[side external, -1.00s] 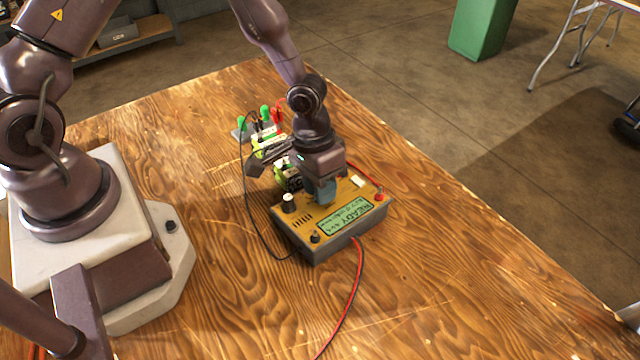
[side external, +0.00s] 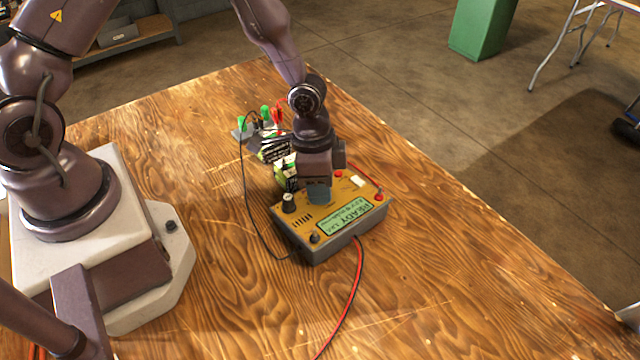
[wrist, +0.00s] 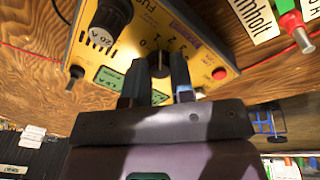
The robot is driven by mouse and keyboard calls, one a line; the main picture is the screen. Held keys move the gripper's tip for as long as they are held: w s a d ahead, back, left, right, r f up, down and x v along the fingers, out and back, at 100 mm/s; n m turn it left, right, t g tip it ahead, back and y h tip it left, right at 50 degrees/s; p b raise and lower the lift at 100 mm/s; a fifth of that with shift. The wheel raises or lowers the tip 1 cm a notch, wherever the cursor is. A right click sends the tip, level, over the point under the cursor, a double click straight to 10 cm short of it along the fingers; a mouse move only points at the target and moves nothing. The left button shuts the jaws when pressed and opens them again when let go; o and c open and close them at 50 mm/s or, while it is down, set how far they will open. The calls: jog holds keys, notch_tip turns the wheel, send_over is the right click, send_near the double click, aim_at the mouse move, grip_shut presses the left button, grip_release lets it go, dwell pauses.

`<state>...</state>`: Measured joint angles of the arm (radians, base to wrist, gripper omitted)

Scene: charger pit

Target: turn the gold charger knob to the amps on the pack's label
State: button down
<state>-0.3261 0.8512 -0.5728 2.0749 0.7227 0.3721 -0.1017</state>
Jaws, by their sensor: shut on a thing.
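The gold-topped charger (side external: 291,222) sits on the wooden table in the side view, its green screen (side external: 346,217) showing READY and smaller text I cannot read surely. My gripper (side external: 318,197) points down over the charger's top. In the wrist view my gripper (wrist: 158,78) has its two fingers on either side of the charger's knob (wrist: 158,64), shut on it. Printed dial numbers show beyond the knob; its exact setting is unclear. The battery pack (side external: 285,172) with yellow-green parts stands behind the charger, partly hidden by my arm. Its amps are not readable.
A black fuse knob (wrist: 112,14) marked 20 A stands near my fingers. Green clips (side external: 265,111) are at the back. A red cable (side external: 352,290) runs forward and a black cable (side external: 247,205) loops left. The table's front and right are clear.

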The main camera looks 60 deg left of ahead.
jog(key=m, duration=0.4)
jog(key=shift+m, duration=0.3)
jog(key=m, duration=0.3)
jog(key=shift+d+m, duration=0.1)
jog(key=shift+m, duration=0.2)
jog(key=m, duration=0.3)
jog(key=shift+m, duration=2.3)
jog(key=c, duration=1)
grip_release()
jog(key=r, duration=0.4)
jog(key=a+r, duration=0.1)
jog(key=r, duration=0.3)
jog(key=a+r, duration=0.1)
jog(key=r, duration=0.3)
jog(key=shift+s+a+r, duration=0.1)
jog(key=shift+a+r, duration=0.1)
jog(key=shift+r, duration=0.2)
